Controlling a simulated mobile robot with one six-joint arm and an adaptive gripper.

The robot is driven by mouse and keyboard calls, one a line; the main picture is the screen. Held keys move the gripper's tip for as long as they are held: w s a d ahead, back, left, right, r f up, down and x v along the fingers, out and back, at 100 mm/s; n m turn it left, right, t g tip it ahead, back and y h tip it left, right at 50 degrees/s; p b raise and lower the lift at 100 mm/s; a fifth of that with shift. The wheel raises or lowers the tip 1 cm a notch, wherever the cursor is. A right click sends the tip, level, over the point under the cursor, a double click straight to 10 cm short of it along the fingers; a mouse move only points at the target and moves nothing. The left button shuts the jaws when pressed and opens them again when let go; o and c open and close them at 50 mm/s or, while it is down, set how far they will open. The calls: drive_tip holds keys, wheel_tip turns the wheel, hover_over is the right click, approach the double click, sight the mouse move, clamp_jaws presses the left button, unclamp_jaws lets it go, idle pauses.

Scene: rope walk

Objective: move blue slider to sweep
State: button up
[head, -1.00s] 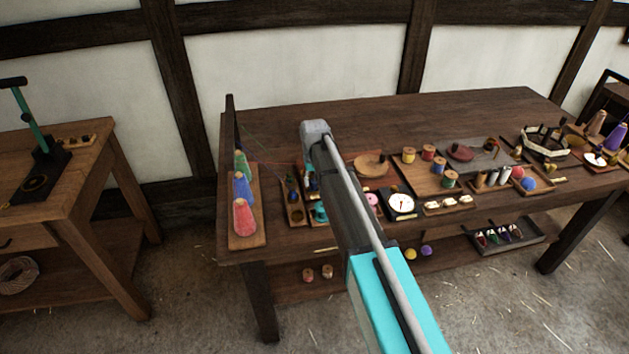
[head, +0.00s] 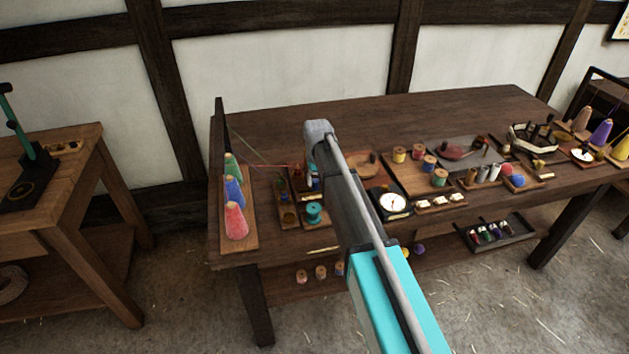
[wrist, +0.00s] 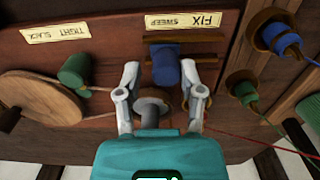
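The blue slider (wrist: 166,70) is a short blue cylinder in the wrist view, set on a dark wooden track. A cream label (wrist: 183,20) beside the track reads FIX and SWEEP, upside down in this view. My gripper (wrist: 159,68) is open, with one finger on each side of the blue slider. The right finger is close to it and the left finger stands a little apart; I cannot tell whether either touches.
A green knob (wrist: 75,71) sits left of my fingers, near a TIGHT SLACK label (wrist: 55,33). A grey metal post (wrist: 151,112) stands between my fingers and palm. Blue (wrist: 283,41) and green (wrist: 244,93) spools are at right. Thread cones (head: 234,192) stand at the table's left end.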

drive_tip(key=shift+d, duration=0.15)
idle(0.3)
drive_tip(key=shift+a, duration=0.3)
idle(0.3)
drive_tip(key=shift+r, duration=0.1)
wheel_tip(320, 180, up, 7)
drive_tip(key=p, duration=0.7)
drive_tip(key=shift+s, duration=0.1)
idle(0.4)
drive_tip(key=s+d+m, duration=0.1)
drive_tip(key=s+d, duration=0.9)
drive_tip(key=s, duration=0.3)
drive_tip(key=s+d+m, duration=0.2)
drive_tip(key=s+d, duration=0.7)
drive_tip(key=s, duration=0.5)
drive_tip(key=shift+d, duration=0.35)
